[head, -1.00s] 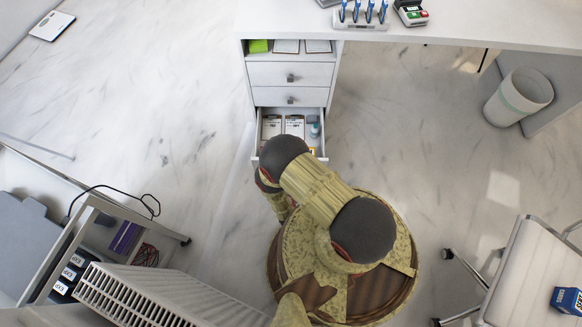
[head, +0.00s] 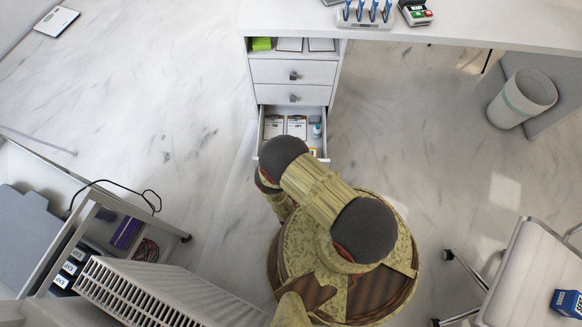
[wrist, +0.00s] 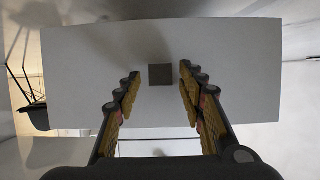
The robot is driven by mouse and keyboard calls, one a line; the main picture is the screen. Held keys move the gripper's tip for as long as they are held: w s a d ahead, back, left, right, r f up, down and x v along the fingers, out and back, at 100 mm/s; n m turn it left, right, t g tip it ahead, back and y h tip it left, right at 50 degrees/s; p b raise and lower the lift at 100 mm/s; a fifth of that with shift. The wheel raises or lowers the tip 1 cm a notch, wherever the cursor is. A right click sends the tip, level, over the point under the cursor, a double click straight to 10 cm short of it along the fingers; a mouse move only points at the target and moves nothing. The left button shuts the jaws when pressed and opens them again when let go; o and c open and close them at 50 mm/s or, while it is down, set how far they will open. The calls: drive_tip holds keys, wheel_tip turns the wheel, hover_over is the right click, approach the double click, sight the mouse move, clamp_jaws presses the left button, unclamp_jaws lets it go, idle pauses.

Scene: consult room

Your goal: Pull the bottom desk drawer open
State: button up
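The bottom desk drawer (head: 261,133) stands pulled out from the white desk pedestal in the head view, with its inside showing. My arm hides most of its front there. In the wrist view a white drawer front (wrist: 85,75) faces me, with a small dark square knob (wrist: 160,75) in its middle. My gripper (wrist: 160,80) is open, with one finger on each side of the knob. A gap shows between the knob and each finger. My gripper is hidden under my arm in the head view.
Two boxes or cards and a small bottle (head: 317,130) lie in the drawer. Two closed drawers (head: 275,72) sit above it. A waste bin (head: 522,97) and a chair (head: 530,270) are at the right, a cart (head: 75,245) at the lower left. Floor left of the pedestal is clear.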

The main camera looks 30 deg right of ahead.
drive_tip(key=shift+r, duration=0.15)
wheel_tip(320, 180, up, 10)
idle(0.8)
idle(0.5)
